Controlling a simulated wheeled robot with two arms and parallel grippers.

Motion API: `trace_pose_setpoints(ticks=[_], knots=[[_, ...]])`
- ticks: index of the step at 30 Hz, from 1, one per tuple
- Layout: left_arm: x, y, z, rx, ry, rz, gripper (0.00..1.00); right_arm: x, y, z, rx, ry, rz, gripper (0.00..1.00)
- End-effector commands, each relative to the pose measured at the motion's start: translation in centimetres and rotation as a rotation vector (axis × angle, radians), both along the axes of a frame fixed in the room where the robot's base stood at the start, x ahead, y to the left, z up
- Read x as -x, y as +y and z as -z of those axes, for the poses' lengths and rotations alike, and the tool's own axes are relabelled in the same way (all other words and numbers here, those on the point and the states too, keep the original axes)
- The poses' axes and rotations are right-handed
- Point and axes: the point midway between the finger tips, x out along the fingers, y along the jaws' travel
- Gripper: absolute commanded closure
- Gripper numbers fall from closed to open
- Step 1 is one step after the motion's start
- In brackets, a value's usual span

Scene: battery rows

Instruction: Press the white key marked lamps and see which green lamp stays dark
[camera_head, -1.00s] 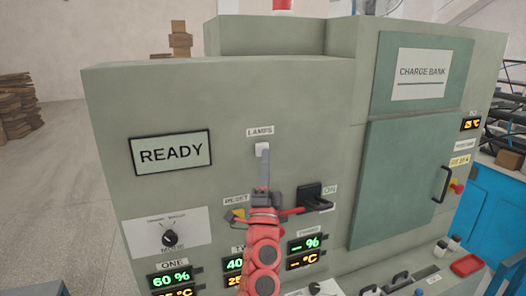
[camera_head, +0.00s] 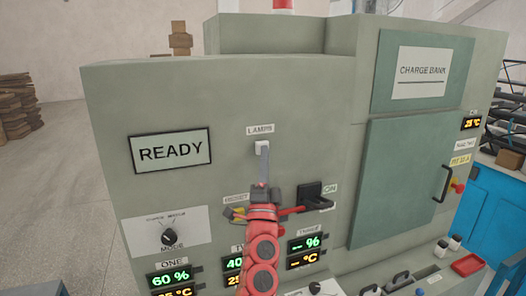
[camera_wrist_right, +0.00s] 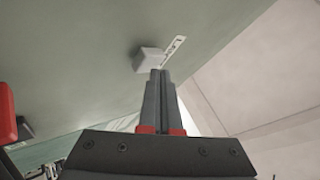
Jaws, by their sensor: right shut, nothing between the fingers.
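The white key (camera_head: 262,146) sits on the grey-green panel just below the label reading LAMPS (camera_head: 260,130). In the right wrist view the key (camera_wrist_right: 149,57) stands out from the panel beside its label strip (camera_wrist_right: 172,47). My right gripper (camera_head: 264,150) is shut and empty, its fingertips at the lower edge of the key. In the right wrist view the fingertips (camera_wrist_right: 158,72) are close to the key; I cannot tell whether they touch it. No lit green lamp can be made out. My left gripper is not in view.
A READY screen (camera_head: 170,152) is at the left, above the mode knob (camera_head: 169,237). A black ON lever (camera_head: 314,195) is right of my gripper. Number displays (camera_head: 172,277) are below. A charge bank door (camera_head: 395,180) with a handle is at the right.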

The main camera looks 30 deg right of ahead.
Motion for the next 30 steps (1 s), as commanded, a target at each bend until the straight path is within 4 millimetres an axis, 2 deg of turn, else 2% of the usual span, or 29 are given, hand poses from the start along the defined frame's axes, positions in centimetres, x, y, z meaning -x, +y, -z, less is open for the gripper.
trace_pose_setpoints(ticks=[30], knots=[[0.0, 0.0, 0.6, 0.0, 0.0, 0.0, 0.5, -0.85, -0.15, 0.05, 0.0, 0.001, -0.002, 1.0]])
